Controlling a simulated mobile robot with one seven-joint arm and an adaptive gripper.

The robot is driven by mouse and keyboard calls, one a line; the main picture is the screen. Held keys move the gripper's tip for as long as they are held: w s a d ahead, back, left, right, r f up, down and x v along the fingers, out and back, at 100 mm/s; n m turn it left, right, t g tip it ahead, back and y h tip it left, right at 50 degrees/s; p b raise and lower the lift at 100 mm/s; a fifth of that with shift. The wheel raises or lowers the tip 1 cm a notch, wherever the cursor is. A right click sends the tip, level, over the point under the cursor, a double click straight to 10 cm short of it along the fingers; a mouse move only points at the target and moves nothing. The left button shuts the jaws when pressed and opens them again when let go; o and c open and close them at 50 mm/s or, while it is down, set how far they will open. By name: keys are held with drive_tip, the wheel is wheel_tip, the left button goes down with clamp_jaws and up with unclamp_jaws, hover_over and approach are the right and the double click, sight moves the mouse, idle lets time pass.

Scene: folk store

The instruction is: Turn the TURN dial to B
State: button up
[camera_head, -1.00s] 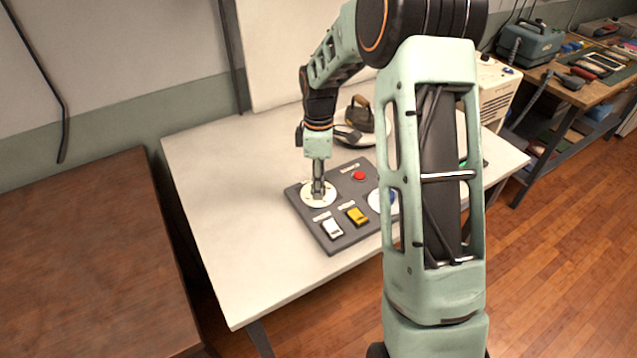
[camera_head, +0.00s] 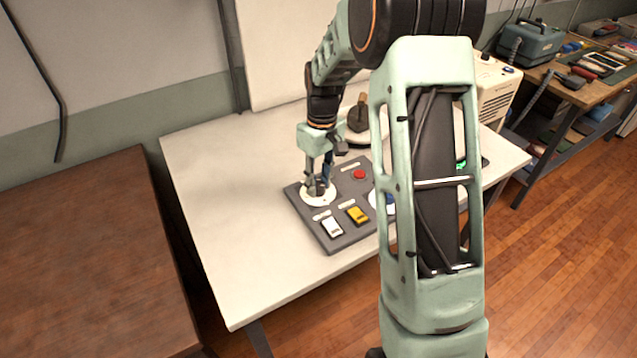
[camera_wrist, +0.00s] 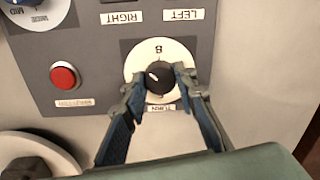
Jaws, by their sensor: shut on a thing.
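The TURN dial is a dark round knob (camera_wrist: 161,80) on a white disc (camera_wrist: 139,57), at the panel's far left corner in the head view (camera_head: 307,198). My gripper (camera_wrist: 163,88) is shut on the knob, one finger on each side. A letter that looks like B, upside down, shows on the disc at the knob's upper side in the wrist view. A pale pointer mark on the knob seems to lie left of centre; its exact aim is hard to tell. The fingers hide the disc's sides. The TURN label (camera_wrist: 160,108) is partly visible below the dial.
The dark panel (camera_head: 335,241) lies on a white table (camera_head: 230,240). It also bears a red button (camera_head: 359,174), a white switch (camera_head: 332,227), a yellow switch (camera_head: 357,214) and a second dial with a blue knob (camera_head: 391,199). An iron-like object (camera_head: 359,115) stands behind.

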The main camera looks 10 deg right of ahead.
sight(321, 185)
drive_tip(key=m, duration=0.4)
drive_tip(key=shift+m, duration=0.3)
drive_tip(key=shift+m+t+b, duration=0.3)
drive_tip(key=shift+m, duration=1.9)
drive_tip(key=o, duration=1.2)
drive_tip(key=shift+c, duration=0.2)
drive_tip(key=shift+r, duration=0.1)
wheel_tip(321, 185, up, 12)
drive_tip(key=shift+s+d, duration=0.15)
drive_tip(key=shift+d, duration=0.15)
